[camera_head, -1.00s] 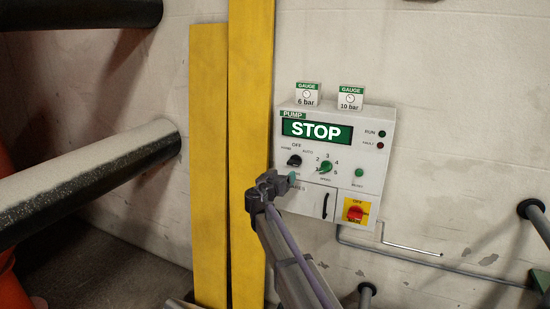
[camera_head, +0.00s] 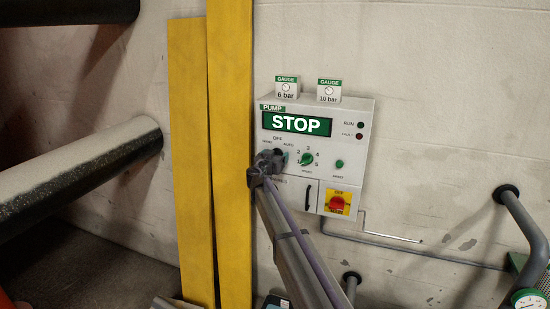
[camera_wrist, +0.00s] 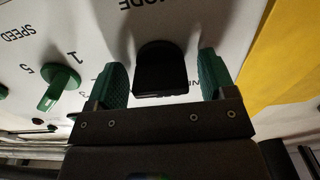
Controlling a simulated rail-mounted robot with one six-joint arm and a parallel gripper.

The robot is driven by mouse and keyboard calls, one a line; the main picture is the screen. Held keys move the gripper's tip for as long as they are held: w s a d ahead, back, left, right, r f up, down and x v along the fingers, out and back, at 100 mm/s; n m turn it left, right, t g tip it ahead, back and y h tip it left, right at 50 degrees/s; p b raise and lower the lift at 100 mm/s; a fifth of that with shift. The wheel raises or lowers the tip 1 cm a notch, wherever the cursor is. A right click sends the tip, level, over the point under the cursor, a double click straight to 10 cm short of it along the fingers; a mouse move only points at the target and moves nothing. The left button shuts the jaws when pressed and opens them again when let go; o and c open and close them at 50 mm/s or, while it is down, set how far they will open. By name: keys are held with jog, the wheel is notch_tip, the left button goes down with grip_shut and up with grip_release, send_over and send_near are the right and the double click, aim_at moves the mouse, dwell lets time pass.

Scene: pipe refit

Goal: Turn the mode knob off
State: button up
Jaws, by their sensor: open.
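The black mode knob (camera_wrist: 160,68) sits on the white pump panel (camera_head: 350,115), under the word MODE in the wrist view. My gripper (camera_wrist: 163,78) is open, with one green-padded finger on each side of the knob and a visible gap on both sides. In the head view my gripper (camera_head: 270,160) covers the knob, so its pointer cannot be read there. The OFF and AUTO labels show just above the gripper. The panel display (camera_head: 297,124) reads STOP.
A green speed knob (camera_head: 306,159) is right of the gripper. A green reset button (camera_head: 339,164) and a red switch on yellow (camera_head: 337,204) are farther right. Yellow boards (camera_head: 230,150) stand left of the panel. A grey pipe (camera_head: 80,180) juts in at left.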

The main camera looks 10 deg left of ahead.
jog(key=shift+c, duration=0.2)
jog(key=c, duration=0.9)
jog(key=n, duration=0.4)
jog(key=shift+n, duration=0.3)
jog(key=shift+s+n, duration=0.1)
jog(key=shift+n, duration=2)
